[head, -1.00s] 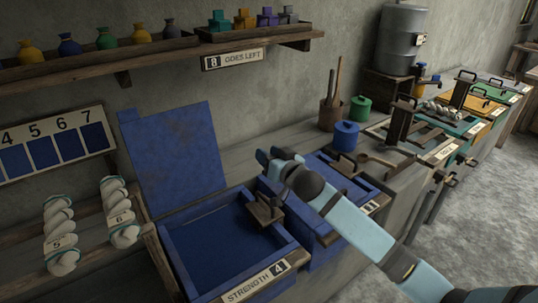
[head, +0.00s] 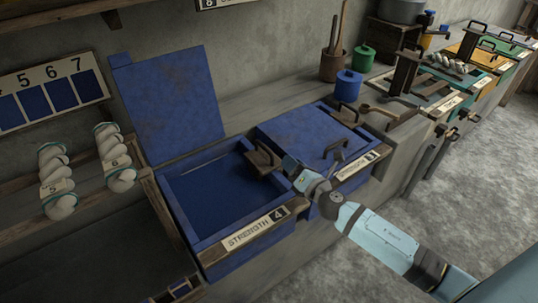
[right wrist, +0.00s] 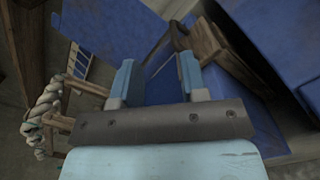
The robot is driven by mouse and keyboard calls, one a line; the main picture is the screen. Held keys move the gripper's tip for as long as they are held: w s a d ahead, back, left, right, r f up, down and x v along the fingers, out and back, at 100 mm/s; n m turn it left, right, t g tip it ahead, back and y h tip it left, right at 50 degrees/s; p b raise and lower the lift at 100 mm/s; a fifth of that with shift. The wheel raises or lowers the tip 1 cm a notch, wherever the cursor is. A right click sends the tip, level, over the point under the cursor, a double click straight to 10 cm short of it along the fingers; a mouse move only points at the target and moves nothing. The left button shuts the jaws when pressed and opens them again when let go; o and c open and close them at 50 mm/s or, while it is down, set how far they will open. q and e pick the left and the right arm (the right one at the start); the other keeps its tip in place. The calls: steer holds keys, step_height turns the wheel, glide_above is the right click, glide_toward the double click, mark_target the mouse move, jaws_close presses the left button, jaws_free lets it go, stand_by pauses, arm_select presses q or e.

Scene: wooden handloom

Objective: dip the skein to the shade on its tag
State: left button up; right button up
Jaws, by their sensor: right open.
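Two white twisted skeins hang on the wooden rack at the left of the head view, one tagged 5 (head: 53,165) and one tagged 6 (head: 113,148). A white skein also shows at the left of the right wrist view (right wrist: 42,105). The blue vat (head: 187,205) labelled STRENGTH 4 (head: 254,228) stands open, its blue lid (head: 172,105) tilted up behind it, with dark blue dye inside (head: 215,190). My right gripper (head: 291,169) is open and empty by the vat's right rim, beside a wooden bracket (head: 263,158). My left gripper is not in view.
A shade card (head: 48,92) with blue swatches is on the wall. Blue (head: 348,85) and green (head: 362,56) pots stand behind. More vats line the right; the grey floor (head: 450,150) is clear.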

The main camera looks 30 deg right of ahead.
mark_target(273, 157)
steer(key=f+n, duration=0.1)
steer(key=n, duration=0.1)
steer(key=s+f+n, duration=0.2)
steer(key=n, duration=0.1)
steer(key=shift+s+a+n+y, duration=0.1)
steer(key=shift+s+n+y, duration=0.1)
steer(key=shift+n+y, duration=0.1)
steer(key=shift+s+f+n, duration=0.15)
steer(key=shift+s+n, duration=0.05)
steer(key=shift+n, duration=0.4)
steer(key=shift+w, duration=0.1)
steer(key=w, duration=0.4)
steer(key=w+a, duration=0.1)
steer(key=w, duration=0.4)
steer(key=w+a, duration=0.1)
steer(key=w, duration=0.3)
steer(key=shift+w, duration=0.2)
jaws_close()
